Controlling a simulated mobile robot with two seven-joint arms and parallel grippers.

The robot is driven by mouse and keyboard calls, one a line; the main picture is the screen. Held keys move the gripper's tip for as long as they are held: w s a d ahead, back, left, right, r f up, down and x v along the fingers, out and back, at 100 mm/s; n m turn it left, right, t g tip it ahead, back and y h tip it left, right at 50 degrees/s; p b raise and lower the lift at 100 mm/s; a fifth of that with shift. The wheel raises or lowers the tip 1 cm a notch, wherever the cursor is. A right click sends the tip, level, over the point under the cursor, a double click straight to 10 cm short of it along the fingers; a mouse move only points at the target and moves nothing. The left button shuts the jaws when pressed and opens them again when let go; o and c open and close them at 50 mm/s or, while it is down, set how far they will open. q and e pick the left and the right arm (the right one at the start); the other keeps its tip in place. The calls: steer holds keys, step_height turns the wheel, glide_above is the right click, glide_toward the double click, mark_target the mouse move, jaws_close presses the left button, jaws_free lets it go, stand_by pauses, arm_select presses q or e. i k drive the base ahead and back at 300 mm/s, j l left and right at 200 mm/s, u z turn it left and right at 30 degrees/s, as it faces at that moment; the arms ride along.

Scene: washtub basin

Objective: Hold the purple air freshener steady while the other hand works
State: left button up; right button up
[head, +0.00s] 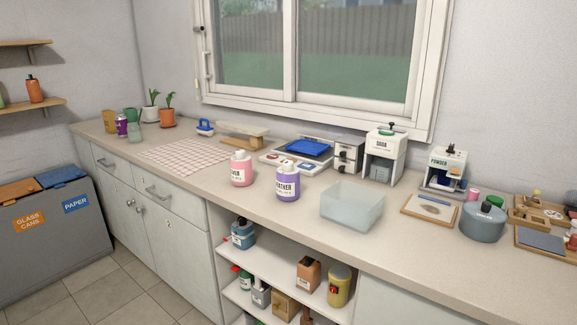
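A purple bottle (288,184) with a white cap and a white label stands upright on the counter, left of the translucent tub. A small purple can (122,126) stands at the far left end of the counter among cups. I cannot tell which of these is the air freshener. A pink bottle (241,169) with a white cap stands upright just left of the purple bottle. Neither of my grippers shows in the head view. Nothing is seen touching either purple container.
The translucent tub (350,207) stands right of the purple bottle. A checked cloth (185,153) lies to the left. A blue tray (304,148), dispensers (384,158) and a grey pot (484,223) crowd the back and right. The front counter strip is clear.

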mark_target(287, 165)
steer(key=z, duration=0.4)
steer(key=i+j+z, duration=0.1)
steer(key=j+z, duration=0.2)
steer(key=z, duration=0.2)
steer(key=j+z, duration=0.9)
steer(key=j, duration=0.4)
steer(key=k+j+z, duration=0.15)
steer(key=j, duration=0.8)
steer(key=i, duration=0.05)
